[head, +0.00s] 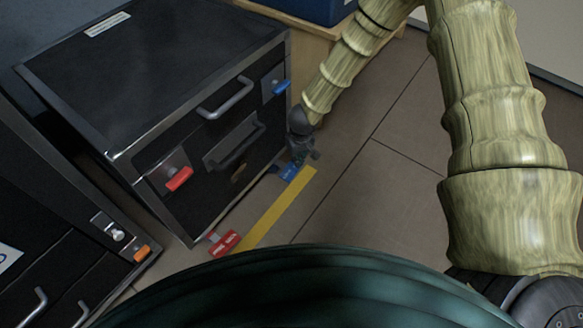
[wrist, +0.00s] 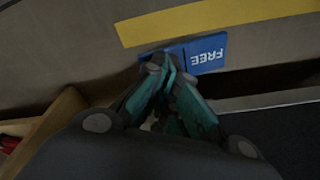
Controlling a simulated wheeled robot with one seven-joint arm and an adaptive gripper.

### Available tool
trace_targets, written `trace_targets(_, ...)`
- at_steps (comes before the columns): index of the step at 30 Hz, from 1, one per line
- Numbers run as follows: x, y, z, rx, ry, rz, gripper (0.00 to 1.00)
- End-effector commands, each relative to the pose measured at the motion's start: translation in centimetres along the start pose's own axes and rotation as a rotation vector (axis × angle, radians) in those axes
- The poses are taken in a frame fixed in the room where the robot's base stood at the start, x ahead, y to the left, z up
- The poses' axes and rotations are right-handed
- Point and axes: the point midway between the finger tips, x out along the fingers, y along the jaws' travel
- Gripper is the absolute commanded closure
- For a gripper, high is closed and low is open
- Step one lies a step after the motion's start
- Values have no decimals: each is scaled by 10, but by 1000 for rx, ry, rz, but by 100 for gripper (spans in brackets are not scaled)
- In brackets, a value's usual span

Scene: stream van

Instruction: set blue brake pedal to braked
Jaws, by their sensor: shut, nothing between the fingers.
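The blue brake pedal (head: 289,171) is low at the front right foot of the black cabinet (head: 135,95), beside the yellow floor strip. In the wrist view the blue pedal (wrist: 206,54) shows the word FREE, upside down. My gripper (head: 303,157) is at the pedal, pointing down. In the wrist view my shut, empty fingertips (wrist: 167,62) overlap the pedal's left part and hide some of it. I cannot tell whether they touch it.
A red pedal (head: 224,243) is at the cabinet's other front foot. The cabinet front has a red latch (head: 178,179), a blue latch (head: 282,87) and a handle (head: 225,97). A wooden table (head: 300,40) stands behind. The floor right of the yellow strip (head: 280,208) is clear.

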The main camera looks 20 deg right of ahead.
Motion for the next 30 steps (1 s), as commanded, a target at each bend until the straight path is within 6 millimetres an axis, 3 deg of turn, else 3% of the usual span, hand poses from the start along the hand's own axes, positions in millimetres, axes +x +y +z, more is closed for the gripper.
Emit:
trace_targets(16,6,0,2,-1,-1,-1,100)
trace_targets(30,-14,0,-1,0,-2,-1,100)
